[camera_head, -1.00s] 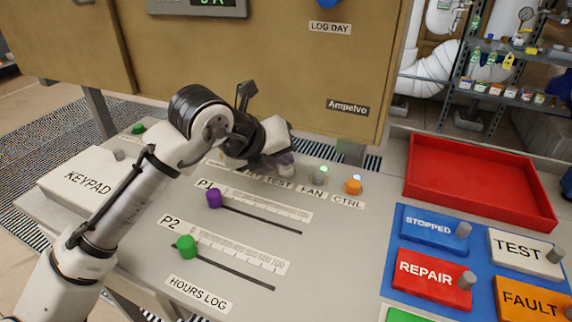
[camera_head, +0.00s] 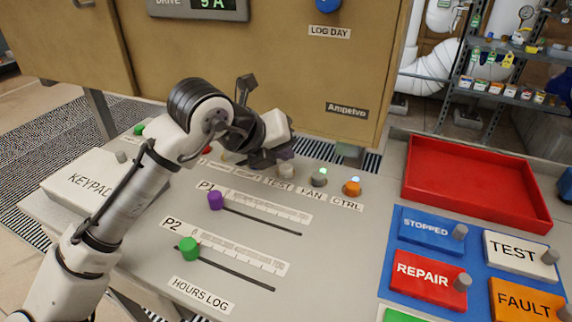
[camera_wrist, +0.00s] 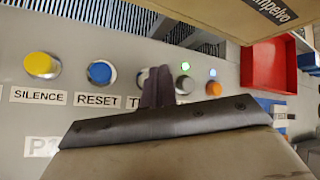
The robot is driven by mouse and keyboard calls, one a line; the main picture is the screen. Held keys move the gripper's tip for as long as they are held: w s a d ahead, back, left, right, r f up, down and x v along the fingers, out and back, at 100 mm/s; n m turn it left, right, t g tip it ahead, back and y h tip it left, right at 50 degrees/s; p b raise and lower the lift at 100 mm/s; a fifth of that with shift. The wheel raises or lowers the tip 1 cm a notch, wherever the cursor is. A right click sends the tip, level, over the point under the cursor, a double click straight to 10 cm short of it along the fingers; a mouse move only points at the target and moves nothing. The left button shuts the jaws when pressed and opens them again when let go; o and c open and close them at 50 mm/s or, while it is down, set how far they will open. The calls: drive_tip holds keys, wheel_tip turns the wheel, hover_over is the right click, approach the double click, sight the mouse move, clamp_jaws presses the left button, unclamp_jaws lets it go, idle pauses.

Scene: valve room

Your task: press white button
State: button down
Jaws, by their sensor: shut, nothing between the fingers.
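The white button (camera_head: 286,169) stands on the sloping grey panel above the TEST label (camera_head: 279,186). In the head view it shows just right of my gripper (camera_head: 268,158), whose dark fingers are close to the panel. In the wrist view my gripper (camera_wrist: 157,88) is shut and empty. Its fingers cover most of the white button, with only a pale edge (camera_wrist: 142,77) showing at their left. I cannot tell whether the fingertips touch the button.
A grey button (camera_head: 319,178) and an orange button (camera_head: 352,187) sit to the right, each beside a small light. The wrist view shows a blue button (camera_wrist: 99,72) and a yellow button (camera_wrist: 40,65) to the left. A tan cabinet (camera_head: 250,60) rises behind the row.

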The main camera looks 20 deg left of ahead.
sight(282, 170)
drive_tip(key=shift+r+p, duration=1.85)
drive_tip(key=shift+r, duration=0.75)
drive_tip(key=shift+f, duration=0.1)
